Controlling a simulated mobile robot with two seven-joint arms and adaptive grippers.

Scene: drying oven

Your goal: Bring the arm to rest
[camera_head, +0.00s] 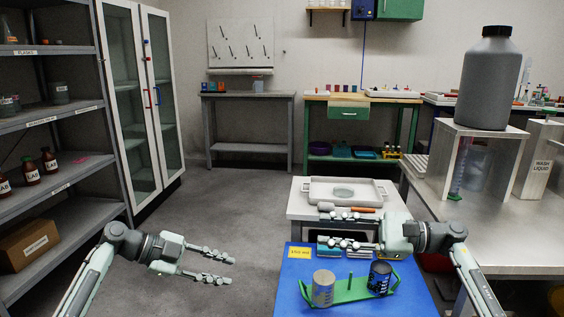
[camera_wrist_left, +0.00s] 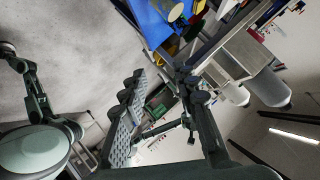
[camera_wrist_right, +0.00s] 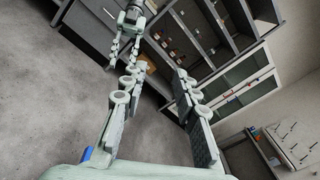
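My left gripper (camera_head: 230,270) is open and empty above the bare floor at the left. Its two spread fingers also show in the left wrist view (camera_wrist_left: 160,110). My right gripper (camera_head: 322,226) points left above the white stand and the blue table, with its fingers apart. In the right wrist view (camera_wrist_right: 155,105) its fingers are wide apart with nothing between them. The two grippers are well apart from each other.
Below my right gripper, a blue table (camera_head: 290,290) holds a green carrier (camera_head: 352,293) with a grey can (camera_head: 323,287) and a dark can (camera_head: 380,276). A white tray (camera_head: 318,192) lies behind. Shelves (camera_head: 60,122) stand left; a metal bench (camera_head: 500,205) stands right.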

